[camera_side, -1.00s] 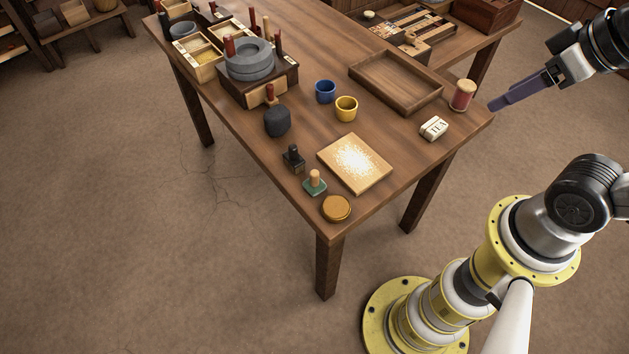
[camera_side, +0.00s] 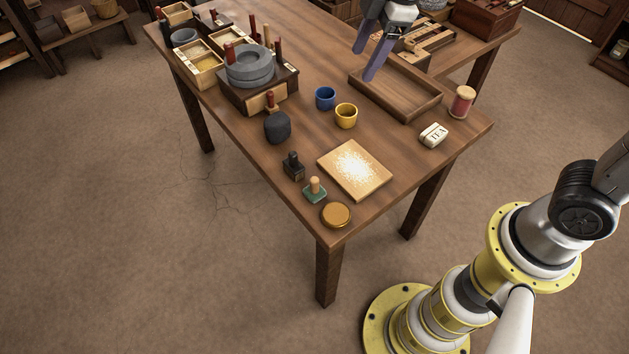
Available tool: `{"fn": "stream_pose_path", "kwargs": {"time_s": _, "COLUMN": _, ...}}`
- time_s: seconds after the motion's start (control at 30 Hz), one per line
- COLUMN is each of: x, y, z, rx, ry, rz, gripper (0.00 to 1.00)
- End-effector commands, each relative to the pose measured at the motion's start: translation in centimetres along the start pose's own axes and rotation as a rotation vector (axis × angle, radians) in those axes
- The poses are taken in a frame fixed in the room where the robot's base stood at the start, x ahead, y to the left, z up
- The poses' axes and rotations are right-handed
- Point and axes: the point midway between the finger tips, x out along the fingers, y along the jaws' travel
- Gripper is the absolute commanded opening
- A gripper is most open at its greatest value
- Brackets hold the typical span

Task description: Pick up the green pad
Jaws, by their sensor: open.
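The green pad (camera_side: 315,195) is a small square green base with a light wooden knob on top. It stands upright near the table's front edge, between a small black stamp-like piece and a round golden lid. My gripper (camera_side: 364,66) has two purple-grey fingers and hangs, open and empty, over the back left part of the wooden tray. It is well behind and above the green pad, far from touching it.
Beside the pad are the black piece (camera_side: 293,166), the golden lid (camera_side: 337,214) and a board with pale powder (camera_side: 355,169). Behind are a dark lump (camera_side: 277,127), a blue cup (camera_side: 325,97), a yellow cup (camera_side: 346,115), a wooden tray (camera_side: 424,107) and a tea packet (camera_side: 433,135).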

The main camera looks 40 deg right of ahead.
Motion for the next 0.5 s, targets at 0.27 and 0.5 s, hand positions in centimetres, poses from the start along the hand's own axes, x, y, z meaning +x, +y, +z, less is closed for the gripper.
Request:
{"fn": "stream_pose_path", "kwargs": {"time_s": 0.27, "x": 11.8, "y": -2.4, "z": -6.0, "rx": -0.208, "ry": -0.097, "rz": -0.179, "gripper": 0.62}}
{"fn": "stream_pose_path", "kwargs": {"time_s": 0.5, "x": 16.4, "y": -5.6, "z": -6.5, "rx": -0.262, "ry": -0.156, "rz": -0.26, "gripper": 0.62}}
